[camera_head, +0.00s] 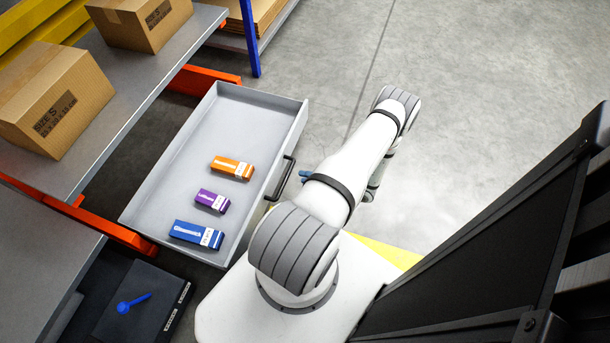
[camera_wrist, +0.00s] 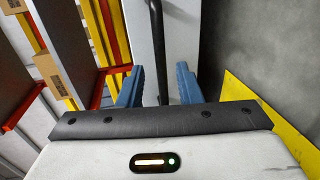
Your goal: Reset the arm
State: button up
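My arm stretches from my base over the floor, beside an open grey drawer (camera_head: 165,172). My gripper (camera_wrist: 158,88) has two blue fingers spread apart in the wrist view. The drawer's black handle (camera_wrist: 157,50) shows between the fingers in that view, with clear gaps on both sides. In the head view a blue fingertip (camera_head: 306,175) shows just right of the handle (camera_head: 280,179); the rest of the gripper is mostly hidden behind the arm. Whether the handle lies within the fingers' depth I cannot tell.
The drawer holds an orange box (camera_head: 232,168), a purple box (camera_head: 212,201) and a blue box (camera_head: 197,235). Shelves with cardboard boxes (camera_head: 55,100) stand left. A black case (camera_head: 140,305) with a blue knob sits lower left. Floor (camera_head: 480,90) beyond the arm is clear.

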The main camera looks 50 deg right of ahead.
dwell(0.3)
